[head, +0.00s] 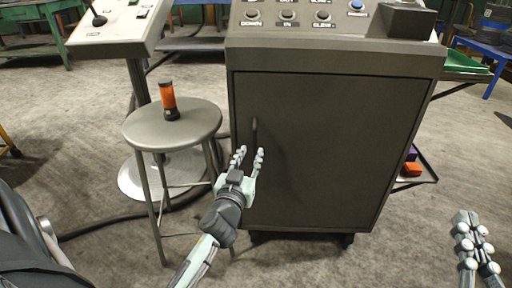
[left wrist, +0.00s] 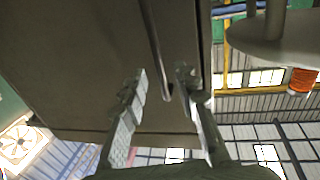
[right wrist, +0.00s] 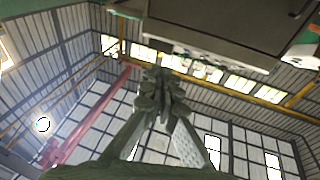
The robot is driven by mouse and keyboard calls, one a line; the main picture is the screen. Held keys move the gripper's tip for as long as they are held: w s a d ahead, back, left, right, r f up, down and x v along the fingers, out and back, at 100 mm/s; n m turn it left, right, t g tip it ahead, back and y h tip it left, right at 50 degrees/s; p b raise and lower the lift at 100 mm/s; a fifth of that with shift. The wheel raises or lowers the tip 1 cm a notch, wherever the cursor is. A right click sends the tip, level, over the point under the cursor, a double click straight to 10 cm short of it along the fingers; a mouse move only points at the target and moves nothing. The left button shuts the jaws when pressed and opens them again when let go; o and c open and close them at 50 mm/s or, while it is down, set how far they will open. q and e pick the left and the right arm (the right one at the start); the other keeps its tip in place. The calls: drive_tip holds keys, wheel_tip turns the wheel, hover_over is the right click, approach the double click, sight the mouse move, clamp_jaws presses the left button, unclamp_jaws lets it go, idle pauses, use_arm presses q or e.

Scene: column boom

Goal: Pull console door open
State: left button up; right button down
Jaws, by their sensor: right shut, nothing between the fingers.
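The console door (head: 315,150) is a dark grey-brown panel on the front of the console (head: 335,60), and it looks closed. Its thin vertical handle (head: 254,131) is on the left side of the door. My left gripper (head: 248,158) is open at the lower end of the handle. In the left wrist view the handle (left wrist: 154,45) reaches down to between the two fingertips (left wrist: 162,80), and neither finger is clearly touching it. My right gripper (head: 470,222) is shut and empty, well to the right of the console. In the right wrist view its fingertips (right wrist: 160,85) are together.
A round metal stool (head: 150,133) with an orange and black flashlight (head: 169,101) stands just left of the console. A white pedestal panel (head: 115,28) is behind it. An orange item (head: 412,169) lies low at the right. Floor in front is clear.

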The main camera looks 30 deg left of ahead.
sight(254, 147)
use_arm(q)
drive_tip(key=x, duration=0.5)
drive_tip(key=shift+s, duration=0.1)
clamp_jaws()
idle(0.3)
